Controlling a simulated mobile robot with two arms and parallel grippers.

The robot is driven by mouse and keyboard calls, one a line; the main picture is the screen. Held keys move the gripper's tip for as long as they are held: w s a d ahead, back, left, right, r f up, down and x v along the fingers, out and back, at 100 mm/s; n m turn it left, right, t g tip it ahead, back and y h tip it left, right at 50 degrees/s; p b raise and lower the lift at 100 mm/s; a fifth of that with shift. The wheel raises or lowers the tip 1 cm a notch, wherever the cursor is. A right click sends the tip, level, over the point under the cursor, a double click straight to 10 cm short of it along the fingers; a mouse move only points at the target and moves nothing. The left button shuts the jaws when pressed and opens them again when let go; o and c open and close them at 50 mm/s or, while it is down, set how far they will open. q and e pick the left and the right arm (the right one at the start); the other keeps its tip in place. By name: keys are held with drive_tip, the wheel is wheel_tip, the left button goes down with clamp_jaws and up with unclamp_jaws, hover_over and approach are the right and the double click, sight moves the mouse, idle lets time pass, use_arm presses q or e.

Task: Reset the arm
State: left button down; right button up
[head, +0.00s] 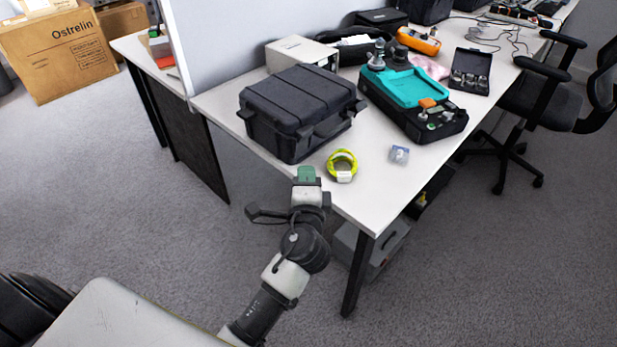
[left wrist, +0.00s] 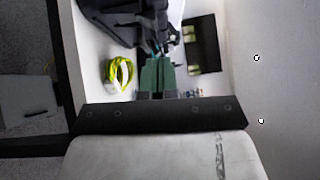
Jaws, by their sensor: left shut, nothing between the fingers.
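My left arm reaches up from the bottom of the head view. Its gripper (head: 306,174) has green fingertips and is at the near edge of the white desk, just in front of the black case. In the left wrist view the green fingers (left wrist: 157,75) are together with nothing between them. A yellow-green ring-shaped roll (head: 342,166) with a white tag lies on the desk just right of the gripper, apart from it; it also shows in the left wrist view (left wrist: 119,74). My right gripper is in neither view.
The white desk (head: 375,200) holds a closed black case (head: 297,108), a teal-and-black calibration device (head: 412,98), a small clear packet (head: 399,155) and an open small case (head: 470,72). An office chair (head: 548,100) stands at right.

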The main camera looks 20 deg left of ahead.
use_arm(q)
drive_tip(key=s+d+f+n+g+h+p, duration=0.1)
drive_tip(key=s+f+g+h+p, duration=0.2)
drive_tip(key=f, duration=1.1)
drive_tip(key=s+d+f+n+g+h+p, duration=0.15)
drive_tip(key=s+f+g, duration=0.35)
drive_tip(key=f, duration=1)
drive_tip(key=s+a+f+n+g+h+p, duration=0.1)
drive_tip(key=s+f, duration=0.4)
drive_tip(key=s, duration=0.6)
drive_tip(key=s+a+f+n+g+p, duration=0.1)
drive_tip(key=s+a+f+n+g, duration=0.2)
drive_tip(key=s, duration=0.9)
drive_tip(key=s+a+f+n+g+h+p, duration=0.1)
drive_tip(key=s+f+n+g, duration=0.3)
drive_tip(key=s+f, duration=0.4)
drive_tip(key=s+a+n+p, duration=0.1)
drive_tip(key=s, duration=0.3)
drive_tip(key=shift+f+h, duration=0.3)
drive_tip(key=shift+h, duration=0.05)
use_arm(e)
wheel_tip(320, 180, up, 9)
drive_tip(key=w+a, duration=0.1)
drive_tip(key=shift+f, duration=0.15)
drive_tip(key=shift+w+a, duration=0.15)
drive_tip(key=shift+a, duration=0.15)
